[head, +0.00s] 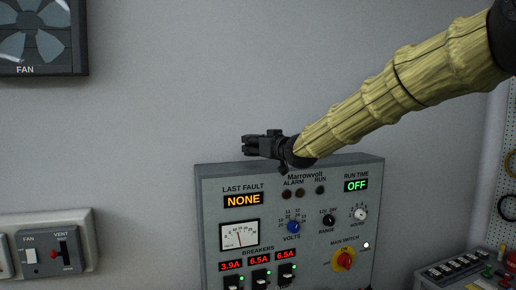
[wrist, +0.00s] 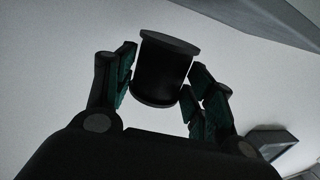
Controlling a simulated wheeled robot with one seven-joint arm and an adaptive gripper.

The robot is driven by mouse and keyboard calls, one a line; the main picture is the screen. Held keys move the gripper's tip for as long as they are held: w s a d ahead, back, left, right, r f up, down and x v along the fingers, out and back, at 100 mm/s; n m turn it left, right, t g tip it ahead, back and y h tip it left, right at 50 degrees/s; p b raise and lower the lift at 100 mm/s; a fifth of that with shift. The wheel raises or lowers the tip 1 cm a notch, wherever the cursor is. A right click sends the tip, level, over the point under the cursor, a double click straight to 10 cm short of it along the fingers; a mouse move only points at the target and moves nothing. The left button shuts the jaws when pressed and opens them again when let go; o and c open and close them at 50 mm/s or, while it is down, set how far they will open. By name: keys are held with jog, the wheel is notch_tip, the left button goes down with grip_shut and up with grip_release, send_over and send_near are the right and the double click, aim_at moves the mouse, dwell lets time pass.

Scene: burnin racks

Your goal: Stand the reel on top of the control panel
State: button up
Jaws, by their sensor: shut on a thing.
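The reel (wrist: 163,70) is dark, with a wider flange at each end. In the wrist view it sits between the two fingers of my gripper (wrist: 160,82), which is shut on it. In the head view my gripper (head: 252,145) is just above the top back area of the control panel (head: 290,170). The reel cannot be told apart from the dark fingers there. Whether the reel touches the panel top cannot be told.
The control panel front carries a meter, knobs, displays and breakers. A fan (head: 38,35) is on the wall at upper left. A switch box (head: 50,248) is at lower left. Another console (head: 468,272) is at lower right. The wall behind is bare.

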jog(key=w, duration=0.1)
jog(key=w+p, duration=0.1)
jog(key=w, duration=0.1)
jog(key=shift+w+d+f, duration=0.1)
jog(key=shift+w+d, duration=0.15)
jog(key=shift+w, duration=0.05)
notch_tip(320, 180, down, 3)
jog(key=p, duration=0.3)
jog(key=shift+f, duration=0.3)
jog(key=shift+f, duration=0.1)
jog(key=o, duration=1.2)
jog(key=shift+f, duration=0.1)
